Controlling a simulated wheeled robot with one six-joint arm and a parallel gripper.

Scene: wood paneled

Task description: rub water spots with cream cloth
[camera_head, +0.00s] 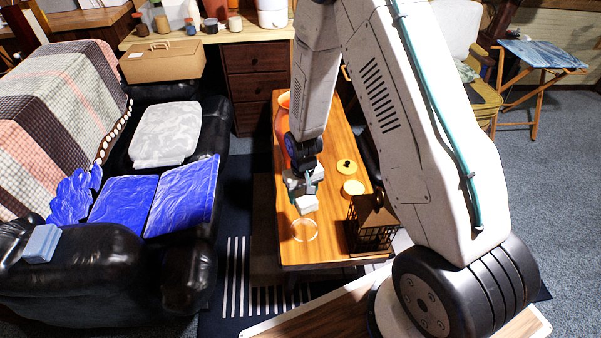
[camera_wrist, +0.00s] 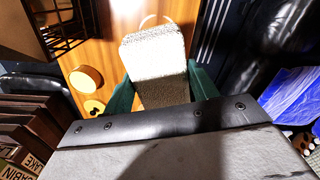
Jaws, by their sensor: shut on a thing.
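The cream cloth (camera_head: 307,205) is a small pale block-like piece below my gripper (camera_head: 305,187), over the wooden table. In the wrist view the cloth (camera_wrist: 153,52) is bright and textured, with its near part in shadow between the teal fingers of my gripper (camera_wrist: 162,90). My gripper is shut on it. A pale ring-shaped water spot (camera_head: 304,230) marks the tabletop just in front of the cloth. Part of the ring (camera_wrist: 155,19) shows beyond the cloth in the wrist view. I cannot tell whether the cloth touches the wood.
An orange vase (camera_head: 283,122) is at the far left side. A black sofa (camera_head: 110,265) with blue cushions stands left.

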